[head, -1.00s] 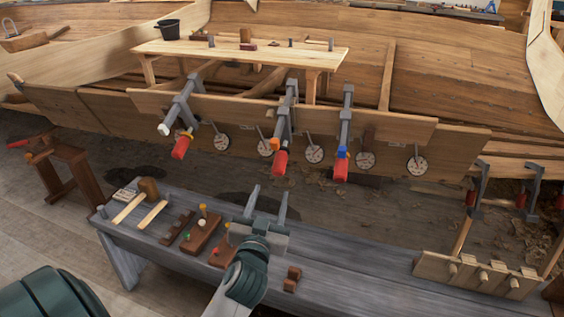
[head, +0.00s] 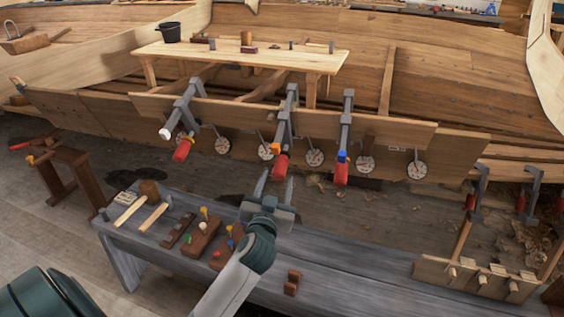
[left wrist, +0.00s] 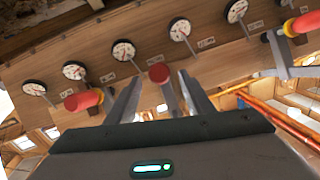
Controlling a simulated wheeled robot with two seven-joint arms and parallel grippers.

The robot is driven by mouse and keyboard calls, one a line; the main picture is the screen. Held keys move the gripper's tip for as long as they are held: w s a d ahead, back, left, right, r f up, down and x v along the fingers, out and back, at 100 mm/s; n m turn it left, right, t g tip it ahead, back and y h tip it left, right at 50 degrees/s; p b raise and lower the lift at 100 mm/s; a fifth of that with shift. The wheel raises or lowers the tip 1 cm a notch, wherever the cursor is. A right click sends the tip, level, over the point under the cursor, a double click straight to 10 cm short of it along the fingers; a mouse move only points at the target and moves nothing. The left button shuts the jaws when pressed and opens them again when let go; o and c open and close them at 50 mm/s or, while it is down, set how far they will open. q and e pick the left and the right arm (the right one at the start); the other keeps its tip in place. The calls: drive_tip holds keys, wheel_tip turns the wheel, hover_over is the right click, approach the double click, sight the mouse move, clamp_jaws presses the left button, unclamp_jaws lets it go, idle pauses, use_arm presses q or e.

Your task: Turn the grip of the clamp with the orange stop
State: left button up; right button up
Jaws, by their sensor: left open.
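The clamp with the orange stop (head: 274,147) is the middle one of three on the plank in the head view. Its red grip (head: 281,165) hangs at the lower end. My left gripper (head: 277,177) is open and empty, its fingertips just below that grip in the picture. In the left wrist view a red grip (left wrist: 158,74) shows nearly end-on between the two open fingers, seemingly beyond their tips. The orange stop cannot be made out there. My right gripper is out of view.
Clamps with a white stop (head: 165,134) and a blue stop (head: 342,155) flank the middle one. Several round dials (head: 315,158) line the plank. Below is a grey bench (head: 340,262) with mallets, wooden blocks and a peg rack (head: 478,275). Space before the clamps looks clear.

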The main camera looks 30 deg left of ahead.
sight(282, 163)
use_arm(q)
drive_tip(key=x, duration=0.8)
drive_tip(key=shift+w+p, duration=0.1)
drive_tip(key=shift+p, duration=0.25)
drive_tip(key=shift+w+a, duration=0.2)
drive_tip(key=shift+w, duration=0.2)
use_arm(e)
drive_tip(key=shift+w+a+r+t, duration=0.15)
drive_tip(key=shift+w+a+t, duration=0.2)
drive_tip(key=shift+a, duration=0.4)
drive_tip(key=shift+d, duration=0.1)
use_arm(q)
drive_tip(key=shift+c, duration=0.3)
drive_tip(key=c, duration=1)
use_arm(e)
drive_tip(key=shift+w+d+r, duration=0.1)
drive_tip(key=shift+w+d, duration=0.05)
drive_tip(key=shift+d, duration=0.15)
